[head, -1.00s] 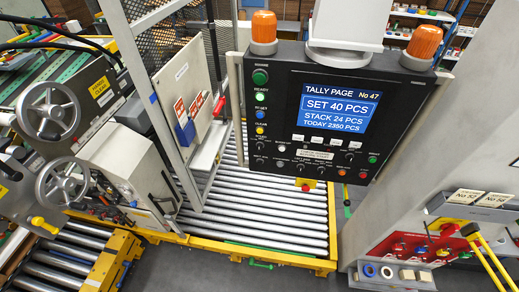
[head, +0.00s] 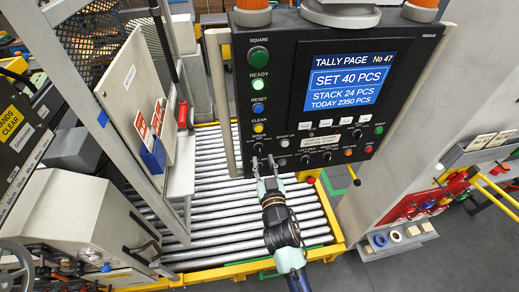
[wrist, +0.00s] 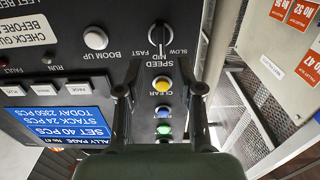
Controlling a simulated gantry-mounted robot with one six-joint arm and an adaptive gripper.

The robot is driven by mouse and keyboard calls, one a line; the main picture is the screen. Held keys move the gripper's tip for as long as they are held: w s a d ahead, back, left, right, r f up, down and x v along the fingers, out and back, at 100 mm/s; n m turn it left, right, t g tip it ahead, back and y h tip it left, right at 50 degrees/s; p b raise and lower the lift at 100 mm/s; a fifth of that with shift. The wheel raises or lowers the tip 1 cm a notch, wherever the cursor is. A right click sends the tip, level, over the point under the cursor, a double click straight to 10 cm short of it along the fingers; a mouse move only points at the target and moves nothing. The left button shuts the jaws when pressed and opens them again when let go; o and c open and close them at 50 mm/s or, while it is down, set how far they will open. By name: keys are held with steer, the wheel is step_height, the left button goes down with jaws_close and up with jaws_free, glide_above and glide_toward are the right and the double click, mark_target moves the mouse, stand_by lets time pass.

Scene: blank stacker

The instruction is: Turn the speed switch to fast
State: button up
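The black speed switch (wrist: 159,40) is on the dark control panel, with its knob upright between the SLOW, MID and FAST labels in the upside-down wrist view. In the head view the switch (head: 257,147) is at the panel's lower left, under the yellow button. My gripper (head: 264,160) is just below and in front of it, with two fingers apart. In the wrist view my gripper (wrist: 159,90) is open and empty, its fingers either side of the yellow CLEAR button (wrist: 162,85). I see no contact with the switch.
A white BOOM UP button (wrist: 96,38) is beside the switch. The lit display (head: 345,82) takes up the panel's upper part. A metal handle bar (head: 219,100) runs along the panel's left edge. A roller conveyor (head: 215,225) lies below.

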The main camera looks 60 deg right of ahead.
mark_target(260, 149)
steer(key=x, duration=0.5)
steer(key=shift+w+d, duration=0.25)
steer(key=shift+d, duration=0.05)
jaws_close()
steer(key=m+b, duration=0.5)
steer(key=m, duration=0.1)
steer(key=m+b, duration=0.2)
steer(key=b, duration=0.1)
steer(key=shift+s+d+f+m+b, duration=0.15)
steer(key=shift+s+d+m+b, duration=0.15)
steer(key=shift+s+m, duration=0.1)
stand_by(0.3)
jaws_free()
